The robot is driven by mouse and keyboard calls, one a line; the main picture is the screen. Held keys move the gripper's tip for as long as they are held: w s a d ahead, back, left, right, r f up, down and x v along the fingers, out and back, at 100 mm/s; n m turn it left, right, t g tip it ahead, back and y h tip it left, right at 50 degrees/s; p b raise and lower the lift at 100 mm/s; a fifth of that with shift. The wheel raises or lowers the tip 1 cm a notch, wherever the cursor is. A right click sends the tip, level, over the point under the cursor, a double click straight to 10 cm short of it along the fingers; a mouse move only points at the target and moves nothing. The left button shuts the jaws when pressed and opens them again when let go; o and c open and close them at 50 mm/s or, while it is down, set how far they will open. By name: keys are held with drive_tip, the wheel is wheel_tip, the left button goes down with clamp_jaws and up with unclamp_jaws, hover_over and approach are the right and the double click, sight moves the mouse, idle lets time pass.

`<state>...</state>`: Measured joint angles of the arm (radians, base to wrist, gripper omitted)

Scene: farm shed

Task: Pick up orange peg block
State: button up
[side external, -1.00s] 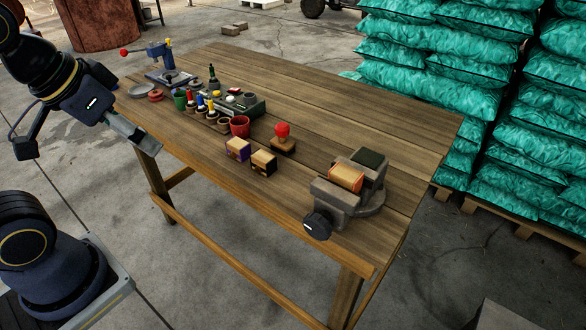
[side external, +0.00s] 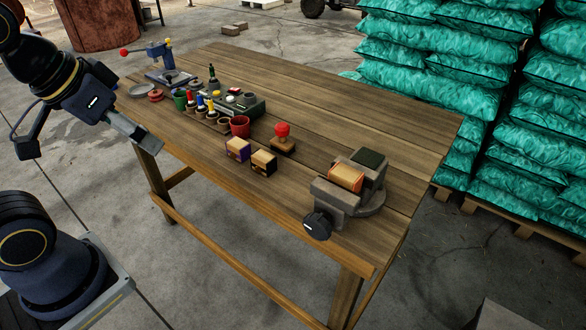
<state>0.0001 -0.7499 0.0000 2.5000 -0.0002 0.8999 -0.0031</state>
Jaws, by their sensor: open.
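An orange block (side external: 346,178) rests between the jaws of a grey bench vise (side external: 332,193) near the right front of the wooden table (side external: 350,110). It looks like the orange peg block, but peg details are too small to make out. My gripper (side external: 157,146) is at the table's left front edge, far to the left of the orange block. It is open, and nothing shows between its fingers. The gap between the fingers is hard to see from this side.
Two tan blocks, one purple-trimmed (side external: 238,149) and one dark-trimmed (side external: 264,162), sit mid-table beside a red-knobbed stamp (side external: 283,139). A red cup (side external: 240,126), a rack of colored bottles (side external: 212,112) and a small press (side external: 168,66) crowd the left. The table's far right is clear.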

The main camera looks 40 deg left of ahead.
drive_tip(key=w+d+r+n+g, duration=0.1)
drive_tip(key=w+r, duration=0.3)
drive_tip(key=r, duration=0.2)
drive_tip(key=w+d+r+n, duration=0.1)
drive_tip(key=w+d+r, duration=0.15)
drive_tip(key=r, duration=0.35)
drive_tip(key=m+g, duration=0.2)
drive_tip(key=g, duration=0.3)
hover_over(346, 172)
drive_tip(key=f, duration=2)
drive_tip(key=shift+s+f, duration=0.15)
drive_tip(key=shift+s, duration=0.1)
drive_tip(key=f, duration=0.6)
drive_tip(key=shift+w+f, duration=0.2)
drive_tip(key=shift+w, duration=0.1)
drive_tip(key=shift+c, duration=0.3)
